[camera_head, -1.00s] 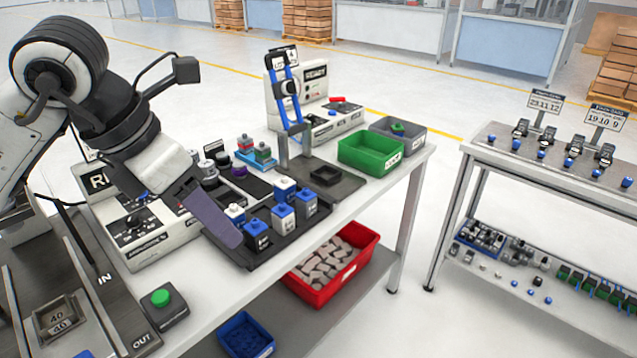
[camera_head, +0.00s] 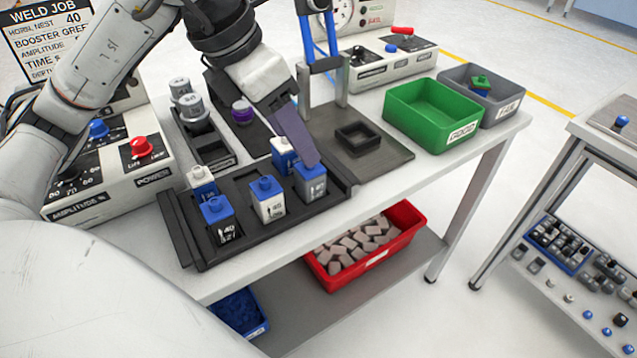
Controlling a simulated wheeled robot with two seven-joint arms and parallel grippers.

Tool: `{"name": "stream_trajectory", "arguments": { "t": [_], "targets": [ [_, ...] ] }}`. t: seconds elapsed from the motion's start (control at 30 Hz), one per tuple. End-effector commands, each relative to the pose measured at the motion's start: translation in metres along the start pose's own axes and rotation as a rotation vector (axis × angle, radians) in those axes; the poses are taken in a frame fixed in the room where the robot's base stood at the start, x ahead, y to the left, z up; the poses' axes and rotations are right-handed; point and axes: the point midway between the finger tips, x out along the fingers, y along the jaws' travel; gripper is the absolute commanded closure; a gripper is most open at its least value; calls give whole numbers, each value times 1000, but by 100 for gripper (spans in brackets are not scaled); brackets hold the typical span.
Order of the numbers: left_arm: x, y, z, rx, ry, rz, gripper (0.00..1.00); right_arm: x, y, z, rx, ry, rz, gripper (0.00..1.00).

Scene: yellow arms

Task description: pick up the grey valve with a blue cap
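The grey valve with a blue cap (camera_head: 312,187) stands upright at the right end of the black tray (camera_head: 335,203) on the table. My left gripper (camera_head: 308,158) reaches down from the upper left, with its dark purple-grey fingertips at the valve's cap, partly covering it. The fingers overlap in this view, so I cannot tell whether they are open or touch the cap. My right gripper is out of view.
A dark plate with a square nest (camera_head: 358,137) lies behind the tray. A green bin (camera_head: 420,120) and a grey bin (camera_head: 500,108) stand at right. A holder with grey cylinders (camera_head: 205,140) stands left. A red bin (camera_head: 340,272) is on the lower shelf.

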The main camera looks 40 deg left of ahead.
Motion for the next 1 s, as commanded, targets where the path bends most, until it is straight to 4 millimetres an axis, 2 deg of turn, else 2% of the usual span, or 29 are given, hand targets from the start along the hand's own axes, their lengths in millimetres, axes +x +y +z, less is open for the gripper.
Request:
{"name": "stream_trajectory", "arguments": {
  "t": [0.13,0.37,0.7,1.0],
  "targets": [
    [25,-1,-1,-1,4,-3,47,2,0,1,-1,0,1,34],
    [44,0,-1,0,1,-2,47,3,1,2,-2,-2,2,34],
    [89,2,-4,-1,2,-2,47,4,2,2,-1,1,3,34],
    [92,2,-3,0,-1,0,49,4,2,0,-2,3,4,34]
  ]
}}
